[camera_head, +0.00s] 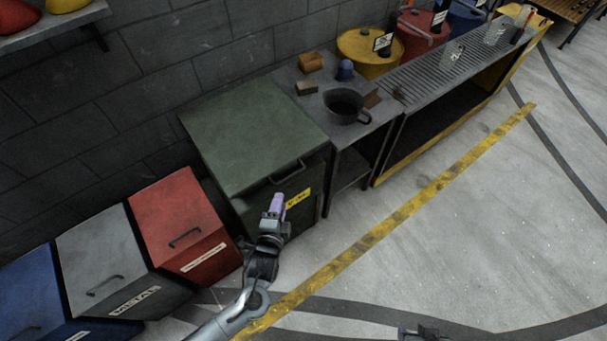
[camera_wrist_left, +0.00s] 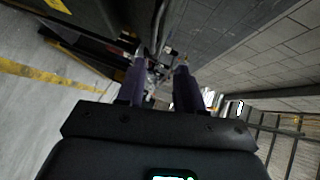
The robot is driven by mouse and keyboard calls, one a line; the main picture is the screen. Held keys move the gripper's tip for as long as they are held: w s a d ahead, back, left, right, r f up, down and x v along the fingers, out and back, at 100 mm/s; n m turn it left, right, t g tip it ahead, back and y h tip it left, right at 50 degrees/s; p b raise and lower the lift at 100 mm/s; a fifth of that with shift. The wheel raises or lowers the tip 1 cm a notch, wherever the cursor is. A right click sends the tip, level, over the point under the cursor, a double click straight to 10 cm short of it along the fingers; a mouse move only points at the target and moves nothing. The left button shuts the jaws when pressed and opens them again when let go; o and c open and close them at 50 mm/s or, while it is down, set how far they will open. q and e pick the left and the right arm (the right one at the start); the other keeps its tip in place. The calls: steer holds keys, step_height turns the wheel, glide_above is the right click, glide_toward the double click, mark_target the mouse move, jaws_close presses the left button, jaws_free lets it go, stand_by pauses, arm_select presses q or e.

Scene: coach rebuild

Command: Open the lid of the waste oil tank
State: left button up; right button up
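The waste oil tank is a dark green box against the wall in the head view, with its flat green lid (camera_head: 250,130) closed. A dark bar handle (camera_head: 288,172) sits at the lid's front edge. A yellow label (camera_head: 298,198) is on the tank's front. My left gripper (camera_head: 276,204) is in front of the tank, just below the handle in the picture. In the left wrist view its two purple fingers (camera_wrist_left: 160,68) stand apart, with nothing seen held between them. A dark part at the bottom edge of the head view may belong to my right arm.
Red (camera_head: 180,222), grey (camera_head: 105,260) and blue (camera_head: 35,298) bins stand left of the tank. Open floor with a yellow stripe (camera_head: 400,215) lies in front.

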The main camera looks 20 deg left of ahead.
mark_target(289, 177)
arm_select(q)
steer(key=shift+t, duration=0.4)
steer(key=w+f+b, duration=0.1)
steer(key=w+b, duration=0.1)
steer(key=w, duration=0.1)
steer(key=w+f+b, duration=0.1)
steer(key=w+b, duration=0.1)
steer(key=w, duration=0.2)
steer(key=w+a+f+b, duration=0.1)
steer(key=w, duration=0.2)
steer(key=shift+w+f+b, duration=0.25)
steer(key=shift+w+b, duration=0.05)
steer(key=shift+b, duration=0.1)
steer(key=shift+w+a+f, duration=0.1)
steer(key=shift+w+a, duration=0.05)
steer(key=shift+w, duration=0.7)
arm_select(e)
step_height(289, 177, down, 8)
steer(key=s, duration=0.1)
steer(key=shift+a, duration=0.15)
arm_select(q)
jaws_close()
arm_select(e)
steer(key=shift+a, duration=0.1)
